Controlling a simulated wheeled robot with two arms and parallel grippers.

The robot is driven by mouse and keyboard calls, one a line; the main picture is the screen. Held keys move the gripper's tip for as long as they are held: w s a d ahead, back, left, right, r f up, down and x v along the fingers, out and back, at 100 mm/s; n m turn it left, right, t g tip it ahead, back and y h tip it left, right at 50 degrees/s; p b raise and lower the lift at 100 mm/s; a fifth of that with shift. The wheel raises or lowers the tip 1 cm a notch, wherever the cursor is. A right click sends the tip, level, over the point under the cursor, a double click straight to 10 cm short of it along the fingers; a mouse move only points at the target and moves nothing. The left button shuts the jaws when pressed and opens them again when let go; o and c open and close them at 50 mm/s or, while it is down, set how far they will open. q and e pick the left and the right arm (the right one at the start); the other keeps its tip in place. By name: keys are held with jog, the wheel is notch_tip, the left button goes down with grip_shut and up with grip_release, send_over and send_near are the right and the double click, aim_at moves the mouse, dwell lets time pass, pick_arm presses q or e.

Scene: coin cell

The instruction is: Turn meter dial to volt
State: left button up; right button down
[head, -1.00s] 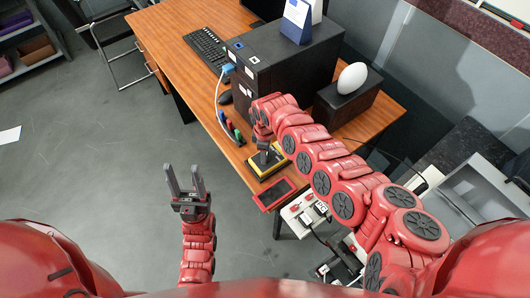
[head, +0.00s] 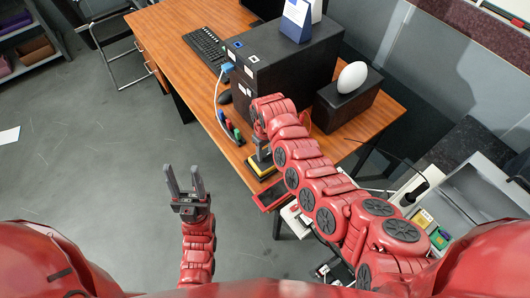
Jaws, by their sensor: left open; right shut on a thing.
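The yellow and black meter (head: 259,172) lies near the front edge of the wooden table. My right gripper (head: 263,158) points down onto the meter and is shut at its dial. The dial and its pointer are hidden under the gripper and arm, so its setting cannot be read. My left gripper (head: 182,172) is open and empty, with its fingers pointing up, over the floor left of the table's front corner.
A red flat device (head: 272,194) lies at the front table edge. Behind are a black computer case (head: 285,62), a keyboard (head: 207,50) and a white egg-shaped object (head: 352,77) on a black box (head: 345,106).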

jog(key=shift+m, duration=0.4)
jog(key=shift+c, duration=1.6)
grip_release()
notch_tip(320, 180, up, 17)
jog(key=shift+r+p, duration=0.2)
jog(key=shift+p, duration=0.1)
